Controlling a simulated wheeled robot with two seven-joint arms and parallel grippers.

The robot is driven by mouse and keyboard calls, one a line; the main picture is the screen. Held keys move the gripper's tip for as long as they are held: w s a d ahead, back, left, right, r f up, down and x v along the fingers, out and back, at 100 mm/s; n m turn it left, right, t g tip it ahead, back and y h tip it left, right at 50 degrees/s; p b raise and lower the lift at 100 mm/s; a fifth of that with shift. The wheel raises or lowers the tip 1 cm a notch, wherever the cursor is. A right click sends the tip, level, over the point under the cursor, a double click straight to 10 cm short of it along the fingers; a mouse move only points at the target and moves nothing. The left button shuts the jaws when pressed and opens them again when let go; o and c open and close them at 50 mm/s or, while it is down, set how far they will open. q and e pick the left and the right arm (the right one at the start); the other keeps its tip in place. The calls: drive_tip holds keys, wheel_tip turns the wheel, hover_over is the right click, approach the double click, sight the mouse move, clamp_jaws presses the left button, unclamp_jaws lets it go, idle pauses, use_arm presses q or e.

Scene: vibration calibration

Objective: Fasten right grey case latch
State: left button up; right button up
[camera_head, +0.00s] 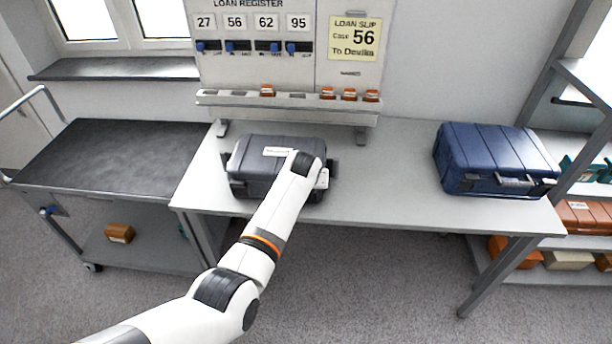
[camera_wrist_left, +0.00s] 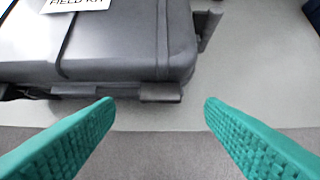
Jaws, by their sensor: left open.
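The grey case (camera_head: 252,150) sits closed on the workbench, with a white label on its lid. In the left wrist view the case (camera_wrist_left: 115,45) fills the upper left. A dark grey latch piece (camera_wrist_left: 160,92) shows low on its front near the right corner; I cannot tell whether it is fastened. My left gripper (camera_wrist_left: 159,104) is open and empty, its teal fingers either side of that latch and apart from it. In the head view my left arm covers the case's front right part and hides the latch. My right gripper is not in view.
A dark bracket (camera_wrist_left: 208,28) stands out at the case's right side. A blue case (camera_head: 490,155) stands at the bench's right, with bare bench (camera_head: 395,165) between. A dark-topped cart (camera_head: 100,150) stands left. The loan board (camera_head: 290,55) is behind the grey case.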

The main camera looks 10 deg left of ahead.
use_arm(q)
drive_tip(key=v, duration=0.7)
drive_tip(key=shift+s+r, duration=0.1)
drive_tip(key=s+a+f+m+g+b, duration=0.1)
drive_tip(key=s+a+f, duration=0.1)
drive_tip(key=s+f, duration=0.75)
drive_tip(key=s+a+f+g, duration=0.1)
drive_tip(key=s+a+f, duration=0.3)
drive_tip(key=f, duration=1.1)
drive_tip(key=s+a+f+m+g+b, duration=0.1)
drive_tip(key=s+f, duration=0.7)
drive_tip(key=f, duration=0.4)
drive_tip(key=s+a+f+g, duration=0.1)
drive_tip(key=s+a+f, duration=0.2)
drive_tip(key=s, duration=0.9)
drive_tip(key=s+a+f+g+b, duration=0.1)
drive_tip(key=s+a+f, duration=0.3)
drive_tip(key=s+f, duration=0.3)
drive_tip(key=s+a+f, duration=0.3)
drive_tip(key=s+f, duration=0.3)
drive_tip(key=s, duration=1.1)
drive_tip(key=shift+a+g, duration=0.3)
drive_tip(key=shift+g, duration=0.1)
